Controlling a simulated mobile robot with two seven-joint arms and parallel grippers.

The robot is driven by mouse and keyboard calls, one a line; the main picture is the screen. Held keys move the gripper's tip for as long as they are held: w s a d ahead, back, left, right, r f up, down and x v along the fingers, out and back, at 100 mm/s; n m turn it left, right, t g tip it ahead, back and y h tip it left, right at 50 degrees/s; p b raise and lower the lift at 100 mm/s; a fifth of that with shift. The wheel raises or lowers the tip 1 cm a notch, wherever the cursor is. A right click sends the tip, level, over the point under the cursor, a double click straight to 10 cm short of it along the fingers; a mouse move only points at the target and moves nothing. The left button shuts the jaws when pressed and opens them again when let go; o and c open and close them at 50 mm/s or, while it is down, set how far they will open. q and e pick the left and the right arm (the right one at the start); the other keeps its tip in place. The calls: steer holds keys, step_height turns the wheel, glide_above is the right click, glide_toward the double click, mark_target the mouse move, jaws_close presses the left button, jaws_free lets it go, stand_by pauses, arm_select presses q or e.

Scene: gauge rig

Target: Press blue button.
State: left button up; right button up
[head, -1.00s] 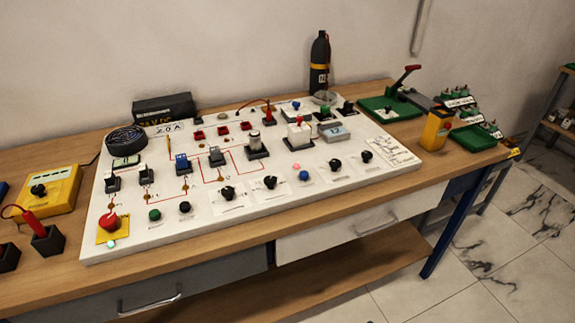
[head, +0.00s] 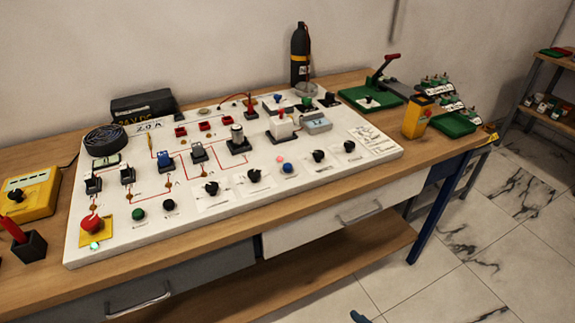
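The blue button (head: 288,168) is a small round button near the front edge of the white panel (head: 225,206), right of the middle. A red lamp sits just behind it, and black knobs stand on both sides. Nothing covers the button. Neither gripper can be made out in the head view. A small dark blue piece (head: 359,316) shows at the bottom edge; I cannot tell what it is.
The panel lies on a wooden workbench (head: 200,245) and carries several switches, knobs and a red emergency button (head: 91,223). A yellow meter (head: 32,193) stands left. A black bottle (head: 300,55), green trays and a yellow box (head: 416,117) stand at the back and right.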

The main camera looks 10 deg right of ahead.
jaws_close()
stand_by(0.7)
stand_by(0.6)
